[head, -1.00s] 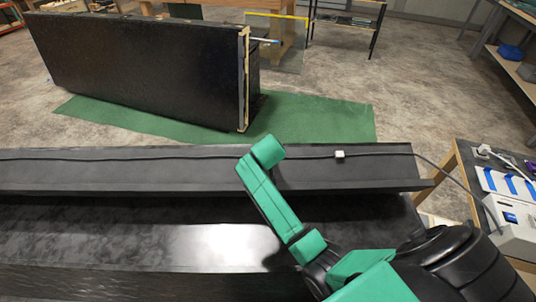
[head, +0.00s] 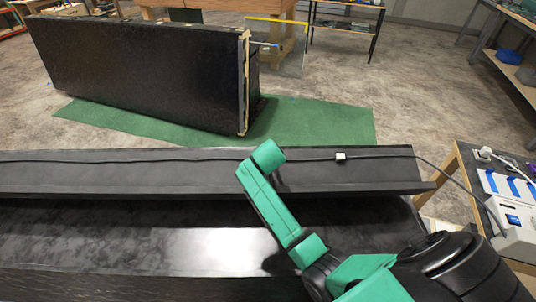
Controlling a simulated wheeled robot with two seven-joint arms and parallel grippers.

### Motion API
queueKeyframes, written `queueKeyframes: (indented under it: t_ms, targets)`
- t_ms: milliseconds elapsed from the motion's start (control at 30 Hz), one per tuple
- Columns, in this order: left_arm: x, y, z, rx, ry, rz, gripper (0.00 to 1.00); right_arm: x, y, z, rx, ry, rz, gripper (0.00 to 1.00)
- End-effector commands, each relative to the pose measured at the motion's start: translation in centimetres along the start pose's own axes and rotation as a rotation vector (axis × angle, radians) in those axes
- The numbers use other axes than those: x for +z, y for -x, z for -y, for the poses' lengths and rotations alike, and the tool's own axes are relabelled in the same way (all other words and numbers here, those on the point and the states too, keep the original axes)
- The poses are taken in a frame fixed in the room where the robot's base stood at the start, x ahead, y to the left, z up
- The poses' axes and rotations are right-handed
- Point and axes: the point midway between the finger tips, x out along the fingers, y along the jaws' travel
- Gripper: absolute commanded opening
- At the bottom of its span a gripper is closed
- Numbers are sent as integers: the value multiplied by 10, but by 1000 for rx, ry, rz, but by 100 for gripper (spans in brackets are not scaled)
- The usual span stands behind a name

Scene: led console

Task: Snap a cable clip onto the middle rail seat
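A long dark console (head: 130,222) runs across the head view, with a raised black rail (head: 400,172) along its far side. A thin dark cable (head: 120,161) lies along the rail and leaves past its right end. A small white clip (head: 340,156) sits on the cable line, right of my arm; I cannot tell how firmly it is seated. My green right arm reaches in from the lower right and its visible end covers part of the rail and cable. No gripper fingers show at that end. My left arm and gripper are out of view. The middle seat cannot be made out.
At the right a bench (head: 465,160) holds a white box (head: 515,228), blue strips and the cable's plug end. Behind the rail a large black panel (head: 140,70) stands on a green mat (head: 320,122).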

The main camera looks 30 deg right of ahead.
Motion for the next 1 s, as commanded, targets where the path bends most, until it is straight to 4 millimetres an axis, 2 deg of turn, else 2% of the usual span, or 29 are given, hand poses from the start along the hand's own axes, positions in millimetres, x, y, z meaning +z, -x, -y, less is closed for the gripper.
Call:
queueKeyframes:
  t_ms: [1000]
  targets:
    - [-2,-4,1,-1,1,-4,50,2,-6,0,0,0,-2,0]
